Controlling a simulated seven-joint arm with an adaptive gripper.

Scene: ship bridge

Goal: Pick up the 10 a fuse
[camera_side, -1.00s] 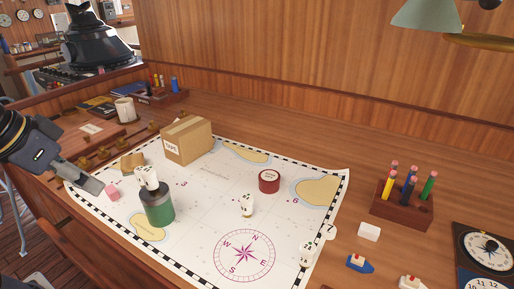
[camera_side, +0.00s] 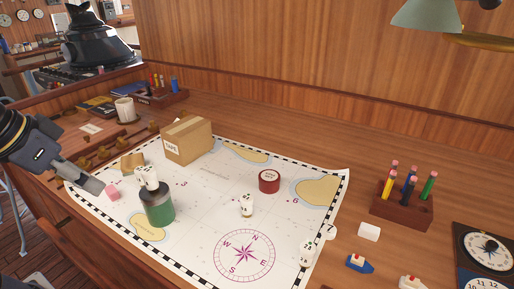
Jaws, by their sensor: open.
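My gripper (camera_side: 91,186) reaches in from the left edge, low over the left corner of the chart. It is open, with its tip beside a small pink block (camera_side: 112,190); I cannot tell whether they touch. No label reading 10 A is legible, so I cannot tell which thing is the fuse. Small pale pieces with dark marks are on the chart: one (camera_side: 247,205) near the middle, one (camera_side: 307,251) at the right edge, and one (camera_side: 148,177) on top of a green and grey cylinder (camera_side: 159,206).
A cardboard box (camera_side: 187,140) labelled tape and a red tape roll (camera_side: 269,181) sit on the chart (camera_side: 205,238). A wooden pen holder (camera_side: 401,211), a white block (camera_side: 369,231) and a blue toy boat (camera_side: 360,264) are to the right. A mug (camera_side: 125,110) stands behind.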

